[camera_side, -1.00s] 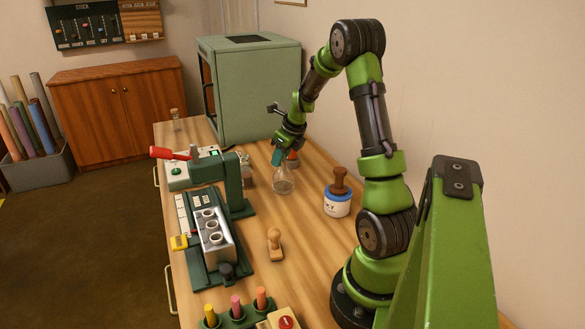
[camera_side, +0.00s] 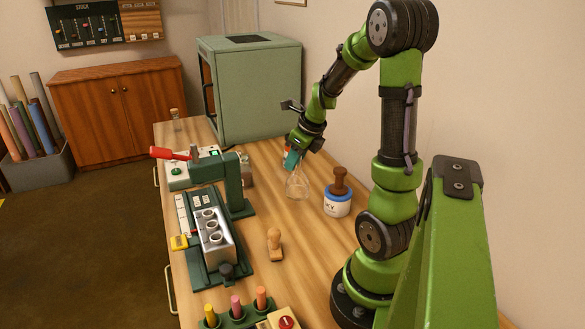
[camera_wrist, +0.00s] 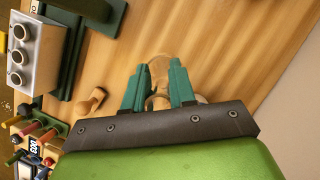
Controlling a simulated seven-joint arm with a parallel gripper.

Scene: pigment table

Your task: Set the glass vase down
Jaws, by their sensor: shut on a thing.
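The clear glass vase (camera_side: 298,188) has a rounded body and a narrow neck. My gripper (camera_side: 293,160) is shut on its neck from above, with teal fingers on either side. The vase hangs upright or nearly so at the table top; I cannot tell whether its base touches the wood. In the wrist view, the vase (camera_wrist: 159,70) shows faintly between the two teal fingers of my gripper (camera_wrist: 157,82), and the fingers hide part of it.
A jar with a blue rim and brown knob (camera_side: 338,201) stands close to the right of the vase. A green press (camera_side: 234,187) is to its left. A wooden stamp (camera_side: 275,246) lies nearer the camera. A green cabinet (camera_side: 275,85) stands behind. Bare wood lies in front of the vase.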

